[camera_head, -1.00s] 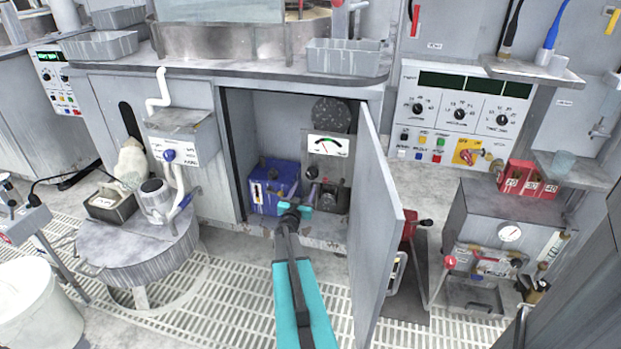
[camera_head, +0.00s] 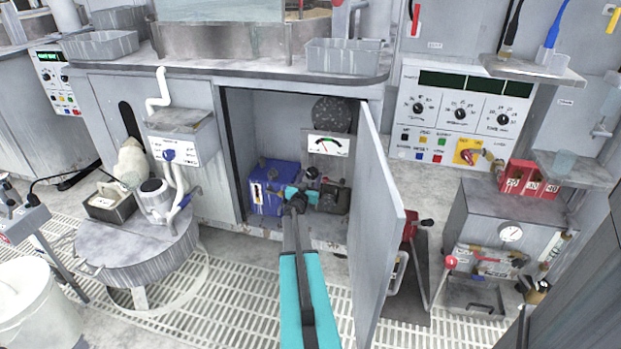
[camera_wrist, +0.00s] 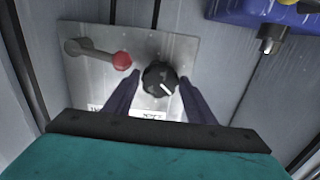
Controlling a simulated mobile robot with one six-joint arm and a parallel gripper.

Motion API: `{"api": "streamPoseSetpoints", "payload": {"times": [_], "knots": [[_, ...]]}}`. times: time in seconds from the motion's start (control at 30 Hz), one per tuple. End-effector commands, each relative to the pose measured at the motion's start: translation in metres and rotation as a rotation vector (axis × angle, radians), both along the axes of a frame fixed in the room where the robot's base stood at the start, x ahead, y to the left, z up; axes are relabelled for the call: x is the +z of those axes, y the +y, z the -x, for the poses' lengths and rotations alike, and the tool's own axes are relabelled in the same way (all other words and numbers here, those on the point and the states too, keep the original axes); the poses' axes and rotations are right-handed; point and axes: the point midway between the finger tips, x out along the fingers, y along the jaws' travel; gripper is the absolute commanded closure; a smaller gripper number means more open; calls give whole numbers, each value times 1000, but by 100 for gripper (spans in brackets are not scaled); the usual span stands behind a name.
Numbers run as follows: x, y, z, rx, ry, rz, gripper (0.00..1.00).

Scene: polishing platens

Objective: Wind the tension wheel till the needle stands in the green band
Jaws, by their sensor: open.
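The gauge (camera_head: 328,146) with a coloured arc faces out of the open cabinet in the head view; its needle is too small to read against the green part. In the wrist view a black round knob (camera_wrist: 159,79) with a white mark sits on a metal plate (camera_wrist: 181,52), likely the tension wheel. My gripper (camera_wrist: 160,77) is open, with one finger on either side of this knob; whether they touch it I cannot tell. In the head view my gripper (camera_head: 302,186) is inside the cabinet, below the gauge, and hides part of the unit there.
A lever with a red ball (camera_wrist: 122,61) is on the same plate, close to one finger. A blue box (camera_head: 268,187) stands left of my gripper. The open cabinet door (camera_head: 377,235) stands close to the right of my arm.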

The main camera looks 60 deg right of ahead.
Motion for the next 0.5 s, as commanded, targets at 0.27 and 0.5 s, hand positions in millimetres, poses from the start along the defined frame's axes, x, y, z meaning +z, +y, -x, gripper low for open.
{"api": "streamPoseSetpoints", "payload": {"times": [0.27,0.5], "knots": [[0,-3,-1,0,0,0,50],[0,-3,0,0,0,0,72]]}}
